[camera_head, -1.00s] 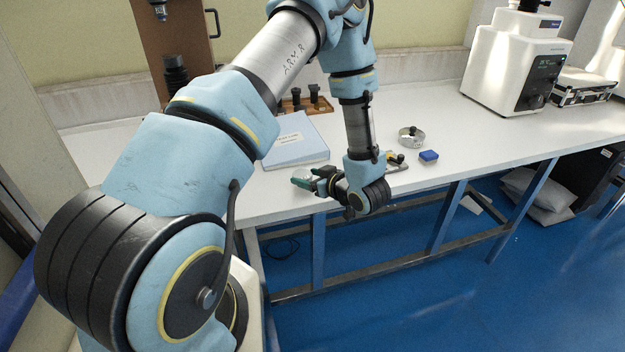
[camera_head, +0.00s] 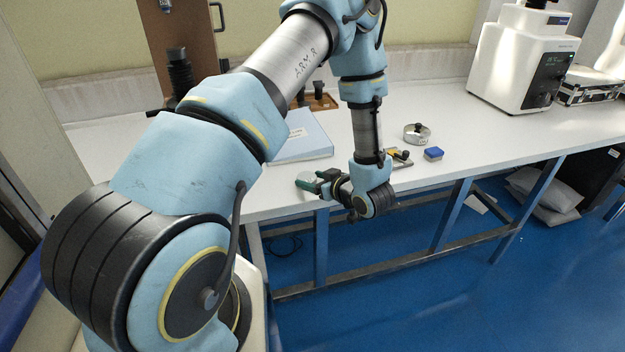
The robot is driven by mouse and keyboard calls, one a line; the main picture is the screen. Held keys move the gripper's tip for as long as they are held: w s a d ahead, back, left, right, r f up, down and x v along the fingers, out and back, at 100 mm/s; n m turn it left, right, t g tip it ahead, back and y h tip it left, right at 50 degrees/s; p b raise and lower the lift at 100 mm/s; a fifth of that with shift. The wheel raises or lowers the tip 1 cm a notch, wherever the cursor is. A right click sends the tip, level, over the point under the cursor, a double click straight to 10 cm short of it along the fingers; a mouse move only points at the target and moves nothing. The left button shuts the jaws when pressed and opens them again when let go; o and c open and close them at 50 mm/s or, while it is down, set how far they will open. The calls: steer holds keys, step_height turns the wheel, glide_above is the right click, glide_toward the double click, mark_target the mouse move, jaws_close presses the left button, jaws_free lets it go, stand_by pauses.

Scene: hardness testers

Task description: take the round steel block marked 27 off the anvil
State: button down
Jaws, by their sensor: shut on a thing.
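My gripper (camera_head: 313,185) is low at the front edge of the white table, pointing left. Its greenish fingers are shut on a pale round disc, which looks like the round steel block (camera_head: 305,181). The disc is small here and partly hidden by the fingers, and no mark 27 can be read on it. I cannot tell whether it touches the table. The brown hardness tester (camera_head: 189,30) stands at the back left, with a black stepped anvil post (camera_head: 180,70). Nothing shows on top of the anvil post.
A pale blue binder (camera_head: 303,138) lies behind my gripper. A white tester (camera_head: 525,55) and a case (camera_head: 588,88) stand far right. The table's middle right is clear.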

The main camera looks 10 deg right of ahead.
steer(key=shift+f, duration=0.25)
jaws_free()
steer(key=shift+c, duration=1)
steer(key=r+p+v, duration=0.1)
steer(key=p+v, duration=0.2)
steer(key=v, duration=0.4)
steer(key=shift+r+p, duration=0.3)
steer(key=shift+r, duration=0.2)
